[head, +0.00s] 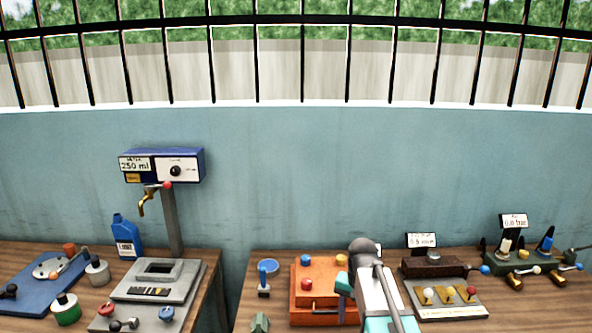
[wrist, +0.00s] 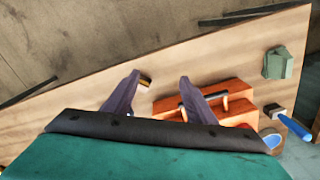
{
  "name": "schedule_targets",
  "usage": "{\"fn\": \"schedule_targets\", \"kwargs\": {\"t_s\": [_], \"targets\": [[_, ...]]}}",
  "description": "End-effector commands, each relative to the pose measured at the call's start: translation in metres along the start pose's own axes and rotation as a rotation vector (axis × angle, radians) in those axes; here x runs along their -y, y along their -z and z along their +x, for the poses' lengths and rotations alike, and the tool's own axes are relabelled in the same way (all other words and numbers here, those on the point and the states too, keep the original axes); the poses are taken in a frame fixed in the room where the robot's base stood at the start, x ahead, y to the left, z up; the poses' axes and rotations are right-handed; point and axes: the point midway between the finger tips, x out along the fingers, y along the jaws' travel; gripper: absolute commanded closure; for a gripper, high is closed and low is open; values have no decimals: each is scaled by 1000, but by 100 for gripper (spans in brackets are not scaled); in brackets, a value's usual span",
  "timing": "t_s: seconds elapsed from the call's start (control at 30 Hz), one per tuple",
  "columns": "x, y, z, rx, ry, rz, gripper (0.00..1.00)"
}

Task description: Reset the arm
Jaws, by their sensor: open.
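My gripper (wrist: 158,82) shows in the wrist view as two dark fingers spread apart, with nothing between them but wooden bench top. It is open and empty. The right finger overlaps the orange box (wrist: 239,92) with its dark handle. A small yellow-and-dark item shows beside the left fingertip. In the head view my arm stands over the right bench, just right of the orange box (head: 318,276), which has blue, red and yellow knobs. My fingers cannot be made out there.
The left bench holds a blue oil bottle (head: 125,238) and a meter with tap (head: 162,165). A gap separates the benches.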

Motion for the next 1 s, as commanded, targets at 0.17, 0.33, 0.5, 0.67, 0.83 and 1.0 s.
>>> {"fn": "schedule_targets", "kwargs": {"t_s": [0.17,0.33,0.5,0.67,0.83,1.0], "targets": [[-11,-23,51,4,-2,-103,49],[-20,-44,93,2,-1,-201,49],[-31,-67,132,3,-1,-298,49],[-41,-88,162,2,-1,-378,49],[-49,-105,185,0,0,-447,49],[-57,-122,220,26,-7,-476,49]]}}
